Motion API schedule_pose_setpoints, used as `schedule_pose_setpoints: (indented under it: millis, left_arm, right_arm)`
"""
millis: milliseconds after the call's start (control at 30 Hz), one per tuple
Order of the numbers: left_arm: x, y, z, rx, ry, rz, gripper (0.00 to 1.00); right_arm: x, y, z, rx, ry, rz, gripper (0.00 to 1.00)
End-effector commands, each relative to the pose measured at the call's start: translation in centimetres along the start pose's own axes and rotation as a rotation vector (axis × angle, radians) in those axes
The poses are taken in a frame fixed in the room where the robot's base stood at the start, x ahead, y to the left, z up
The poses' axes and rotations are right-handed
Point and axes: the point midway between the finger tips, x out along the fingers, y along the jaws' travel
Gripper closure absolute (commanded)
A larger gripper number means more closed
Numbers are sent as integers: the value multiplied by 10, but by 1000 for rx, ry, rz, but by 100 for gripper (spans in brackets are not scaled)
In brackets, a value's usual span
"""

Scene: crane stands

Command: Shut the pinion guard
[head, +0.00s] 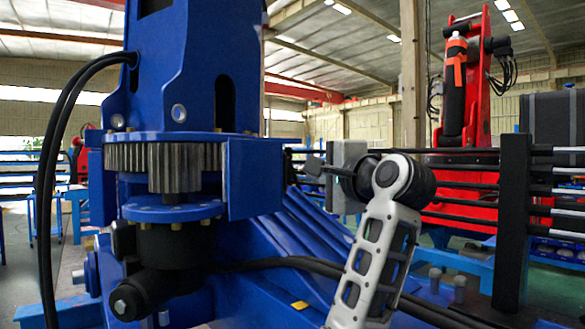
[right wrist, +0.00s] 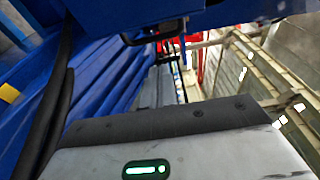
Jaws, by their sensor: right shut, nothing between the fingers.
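The pinion guard (head: 254,178) seems to be the blue panel right of the gear on the blue crane column. It stands to the side, leaving the toothed pinion (head: 175,168) and gear ring (head: 124,157) uncovered at the front. My right gripper (head: 309,165) is shut and empty, just right of the guard's outer edge; I cannot tell whether it touches. In the right wrist view, the dark fingertips (right wrist: 155,36) lie under a blue surface at the top, probably the guard. My left gripper is not in view.
A black motor (head: 160,265) hangs below the pinion. Black hoses (head: 55,160) run down the left and across the base. A dark post with rods (head: 512,220) stands at the right. A red crane (head: 465,120) is behind. Space before the pinion looks clear.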

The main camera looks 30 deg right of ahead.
Motion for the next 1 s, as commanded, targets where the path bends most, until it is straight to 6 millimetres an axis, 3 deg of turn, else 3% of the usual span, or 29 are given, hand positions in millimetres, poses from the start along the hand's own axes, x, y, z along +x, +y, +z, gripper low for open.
schedule_pose_setpoints:
  millis: [167, 300, 433, 1000]
  left_arm:
    - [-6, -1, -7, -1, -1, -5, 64]
    - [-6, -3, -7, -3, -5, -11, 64]
    - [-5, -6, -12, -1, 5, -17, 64]
    - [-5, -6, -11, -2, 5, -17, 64]
  right_arm:
    - [34, -2, 3, -1, -2, 3, 100]
    - [24, -1, 25, -1, -2, 0, 100]
    - [20, 0, 34, -1, -1, 1, 100]
    - [19, 0, 36, 0, 9, 1, 100]
